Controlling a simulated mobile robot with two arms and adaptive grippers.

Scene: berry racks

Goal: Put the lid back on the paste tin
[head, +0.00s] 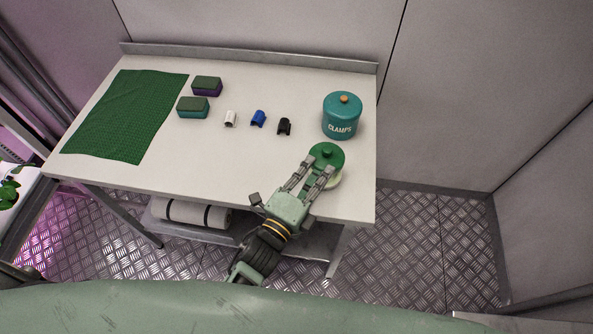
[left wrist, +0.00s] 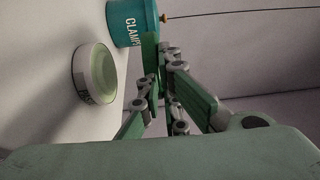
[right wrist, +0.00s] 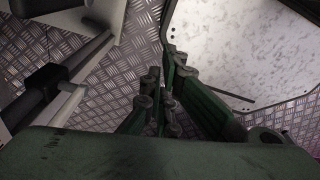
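The green lid (head: 328,152) is at the fingertips of my left gripper (head: 321,169), which appears shut on it. In the left wrist view the lid (left wrist: 150,52) shows nearly edge-on at the fingertips (left wrist: 156,75). The paste tin (left wrist: 80,76) is a low, pale, round tin, open, with light green inside. It stands on the table, apart from the lid. In the head view the tin (head: 336,183) is mostly hidden under the lid and fingers. My right gripper (right wrist: 160,88) shows only in the right wrist view, empty, its fingertips close together, over the metal floor.
A teal CLAMPS canister (head: 342,117) stands behind the lid. Black (head: 284,127), blue (head: 258,118) and white (head: 230,119) clips, two sponges (head: 193,106) (head: 207,85) and a green cloth (head: 125,115) lie farther left. The table (head: 210,160) is clear at front centre.

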